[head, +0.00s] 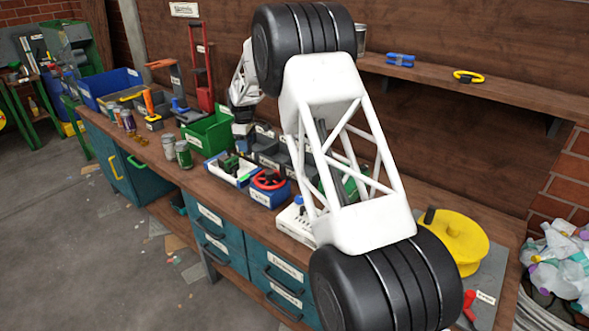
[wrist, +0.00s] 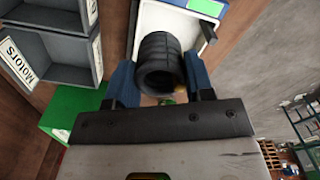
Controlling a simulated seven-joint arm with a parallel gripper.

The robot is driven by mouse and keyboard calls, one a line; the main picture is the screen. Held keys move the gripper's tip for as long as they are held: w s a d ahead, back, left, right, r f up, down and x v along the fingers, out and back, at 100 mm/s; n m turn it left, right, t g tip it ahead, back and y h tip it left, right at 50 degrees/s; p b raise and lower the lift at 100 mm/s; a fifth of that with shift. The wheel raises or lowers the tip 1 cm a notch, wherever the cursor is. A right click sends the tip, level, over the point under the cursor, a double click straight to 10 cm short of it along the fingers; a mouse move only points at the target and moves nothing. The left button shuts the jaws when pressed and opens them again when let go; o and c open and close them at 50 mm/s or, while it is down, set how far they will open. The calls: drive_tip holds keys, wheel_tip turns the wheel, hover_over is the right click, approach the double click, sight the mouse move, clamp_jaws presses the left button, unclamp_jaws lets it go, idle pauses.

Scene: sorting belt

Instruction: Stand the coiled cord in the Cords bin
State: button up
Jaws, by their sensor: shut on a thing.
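My gripper (wrist: 160,78) has its blue fingers on both sides of a black, ribbed, hollow roll, which I take to be the coiled cord (wrist: 158,58). The fingers are shut on it, and its open end faces the wrist camera. Just beyond it is a white-walled bin (wrist: 208,28) with a green label or part at its edge; I cannot tell whether the cord is inside or above it. In the head view my gripper (head: 242,128) is small, beside the green bin, and the cord cannot be made out. I cannot read a Cords label in either view.
Grey bins (wrist: 52,30), one labelled Motors, stand close on the left in the wrist view, with a green bin (wrist: 62,112) below. In the head view, a white tray (head: 221,176) and a blue box (head: 262,198) line the bench. My arm hides the bench's middle.

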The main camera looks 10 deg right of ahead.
drive_tip(key=d+f, duration=0.2)
drive_tip(key=d, duration=2.2)
drive_tip(key=shift+w+d+f, duration=0.2)
drive_tip(key=shift+w+d, duration=0.1)
drive_tip(key=shift+f, duration=3.1)
drive_tip(key=shift+f, duration=1.9)
drive_tip(key=shift+f, duration=0.15)
drive_tip(key=o, duration=0.9)
drive_tip(key=shift+o, duration=0.2)
